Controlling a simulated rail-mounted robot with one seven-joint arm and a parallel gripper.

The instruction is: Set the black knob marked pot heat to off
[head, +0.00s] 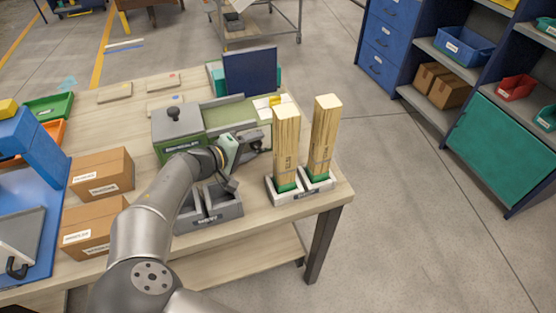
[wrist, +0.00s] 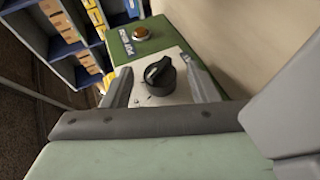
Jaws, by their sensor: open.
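The black knob (wrist: 159,75) sits on a light metal plate on a green panel in the wrist view. Its raised grip is tilted toward the upper right, and the marks around it are too small to read. White lettering that looks like "POT HEAT" is on the green panel beside the plate. My gripper (wrist: 160,88) is open, with one finger on each side of the knob and a gap to it. In the head view my gripper (head: 240,160) is at the front of the green machine (head: 168,149), and the knob is hidden there.
An amber round button or lamp (wrist: 140,34) is on the green panel near the knob. A grey divided tray (head: 222,208) lies below my gripper. Two upright bundles of wood sticks (head: 286,150) stand in white holders to the right. Cardboard boxes (head: 100,174) are at the left.

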